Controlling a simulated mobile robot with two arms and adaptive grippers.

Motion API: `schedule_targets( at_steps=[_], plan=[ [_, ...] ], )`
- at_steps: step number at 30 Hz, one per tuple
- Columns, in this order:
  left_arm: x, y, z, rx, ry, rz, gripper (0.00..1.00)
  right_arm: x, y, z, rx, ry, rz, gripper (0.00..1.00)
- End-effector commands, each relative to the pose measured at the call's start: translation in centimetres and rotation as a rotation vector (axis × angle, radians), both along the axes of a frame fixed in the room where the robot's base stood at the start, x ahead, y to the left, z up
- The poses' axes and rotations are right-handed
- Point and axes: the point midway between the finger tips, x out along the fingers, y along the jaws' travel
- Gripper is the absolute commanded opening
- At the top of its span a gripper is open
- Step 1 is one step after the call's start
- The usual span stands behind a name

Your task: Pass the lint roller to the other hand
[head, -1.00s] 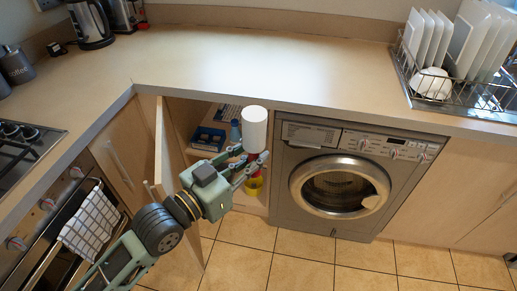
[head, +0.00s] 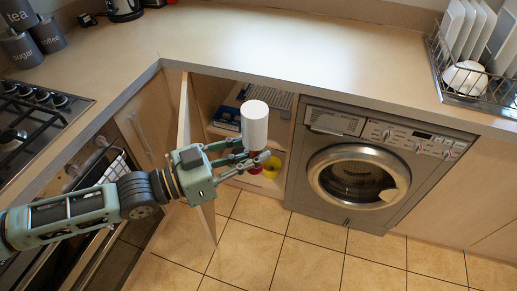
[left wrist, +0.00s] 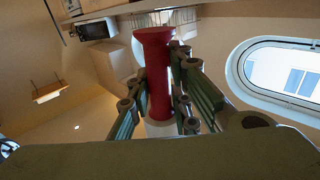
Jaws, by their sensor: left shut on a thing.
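The lint roller (head: 255,126) has a white roll and a red handle. In the head view it is upright, white roll on top, in front of the open cupboard. My left gripper (head: 250,157) is shut on it near the lower end of the roll. The fingers hide part of the roller. My right gripper is in neither view.
An open cupboard door (head: 187,125) stands close behind my left gripper. The washing machine (head: 352,170) is to the right, the worktop (head: 270,50) behind. A dish rack (head: 475,75) is at the far right. The tiled floor (head: 300,260) is clear.

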Motion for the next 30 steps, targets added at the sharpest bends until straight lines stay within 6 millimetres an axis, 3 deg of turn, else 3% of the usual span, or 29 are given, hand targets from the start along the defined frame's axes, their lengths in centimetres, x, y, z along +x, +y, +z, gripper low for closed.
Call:
schedule_targets(
  at_steps=[17,30],
  plan=[
    [-0.1,1.0,0.2,0.001,-0.006,-0.107,0.0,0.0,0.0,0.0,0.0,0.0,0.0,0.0],
    [-0.7,2.7,0.1,0.0,-0.005,-0.348,0.0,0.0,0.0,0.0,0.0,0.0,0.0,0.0]
  ],
)
